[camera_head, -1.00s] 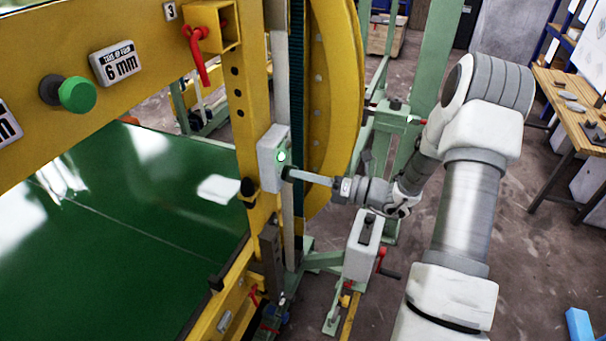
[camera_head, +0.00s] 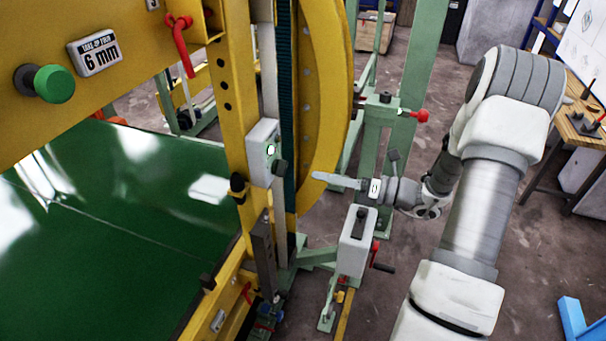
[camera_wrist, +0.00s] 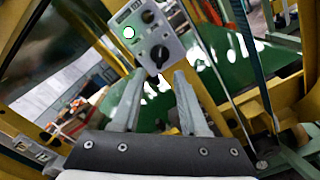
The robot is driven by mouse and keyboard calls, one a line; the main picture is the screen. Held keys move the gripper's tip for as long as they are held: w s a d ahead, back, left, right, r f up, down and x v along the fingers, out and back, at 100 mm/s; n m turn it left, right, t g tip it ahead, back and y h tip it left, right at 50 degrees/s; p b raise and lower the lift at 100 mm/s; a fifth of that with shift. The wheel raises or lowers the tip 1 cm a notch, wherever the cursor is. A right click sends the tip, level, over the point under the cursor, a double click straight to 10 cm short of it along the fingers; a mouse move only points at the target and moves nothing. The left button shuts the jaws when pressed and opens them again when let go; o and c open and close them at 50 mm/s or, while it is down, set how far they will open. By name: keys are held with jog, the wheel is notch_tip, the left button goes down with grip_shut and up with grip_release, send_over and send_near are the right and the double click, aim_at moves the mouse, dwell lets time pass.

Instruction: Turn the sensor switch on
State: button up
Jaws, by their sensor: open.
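The sensor switch box (camera_head: 262,150) is a light grey box on the yellow upright, with a lit green-white light (camera_head: 270,150) and a dark knob (camera_head: 280,167) on its side. In the wrist view the box (camera_wrist: 150,35) shows its glowing round light (camera_wrist: 129,33) and a black rotary knob (camera_wrist: 159,54), with another dark round part above it. My gripper (camera_head: 318,176) is to the right of the box, apart from the knob. In the wrist view its two fingers (camera_wrist: 157,82) are spread and empty, with the knob beyond and between their tips.
A green belt (camera_head: 110,220) lies left of the yellow upright. A grey box with a red handle (camera_head: 355,240) stands below my gripper. A workbench (camera_head: 575,130) is at the right.

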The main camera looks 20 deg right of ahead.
jog(key=b+v, duration=0.1)
jog(key=v, duration=0.8)
jog(key=shift+s+d, duration=0.15)
